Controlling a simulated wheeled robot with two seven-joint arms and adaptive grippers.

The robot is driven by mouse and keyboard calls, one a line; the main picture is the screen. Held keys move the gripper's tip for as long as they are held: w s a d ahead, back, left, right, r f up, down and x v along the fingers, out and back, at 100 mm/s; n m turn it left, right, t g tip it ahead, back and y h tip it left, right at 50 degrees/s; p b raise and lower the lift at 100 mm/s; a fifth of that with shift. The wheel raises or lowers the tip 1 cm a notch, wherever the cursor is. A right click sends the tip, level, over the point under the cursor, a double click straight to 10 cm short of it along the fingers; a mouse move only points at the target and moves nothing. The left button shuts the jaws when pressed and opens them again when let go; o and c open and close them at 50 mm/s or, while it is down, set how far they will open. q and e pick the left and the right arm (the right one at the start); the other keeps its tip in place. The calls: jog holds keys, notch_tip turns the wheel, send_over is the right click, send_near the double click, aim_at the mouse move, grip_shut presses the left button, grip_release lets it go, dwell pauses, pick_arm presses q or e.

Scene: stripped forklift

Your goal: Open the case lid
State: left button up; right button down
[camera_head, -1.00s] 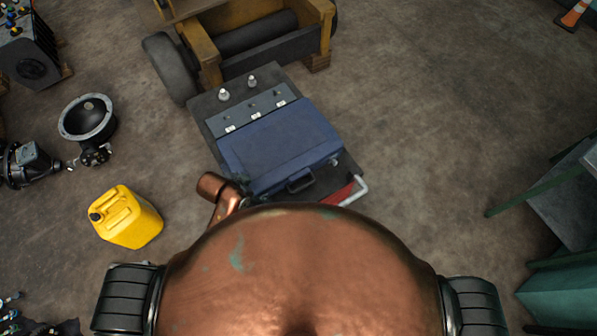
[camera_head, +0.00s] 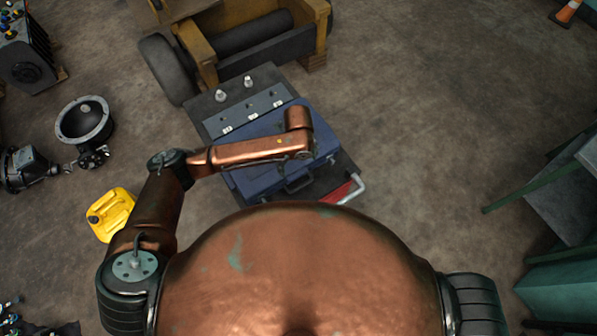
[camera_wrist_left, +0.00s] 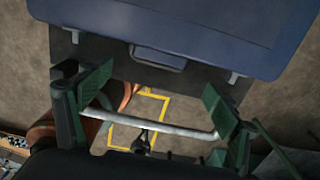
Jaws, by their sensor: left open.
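The blue case (camera_head: 262,178) lies with its lid (camera_head: 250,128) shut on a dark platform (camera_head: 205,105). Its dark front handle (camera_head: 300,184) faces my body. My left arm reaches across the lid from the left in the head view, and its gripper is mostly hidden beneath the wrist. In the left wrist view, the left gripper (camera_wrist_left: 158,90) has its green fingers wide apart and holds nothing. The case (camera_wrist_left: 190,25) fills the top there, with its handle (camera_wrist_left: 158,59) just beyond the fingers. My right gripper is not in view.
A pale bar handle (camera_head: 352,190) with a red part is at the platform's near right corner. A yellow forklift frame (camera_head: 255,60) stands behind. A yellow canister (camera_head: 108,215) is at left, partly behind my arm. Floor to the right is open, up to a green stand (camera_head: 560,200).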

aim_at(298, 174)
pick_arm(q)
notch_tip(298, 174, down, 8)
jog(key=shift+r+p, duration=0.25)
jog(key=shift+p, duration=0.35)
jog(key=shift+c, duration=0.5)
jog(key=c, duration=1.6)
jog(key=shift+r, duration=0.1)
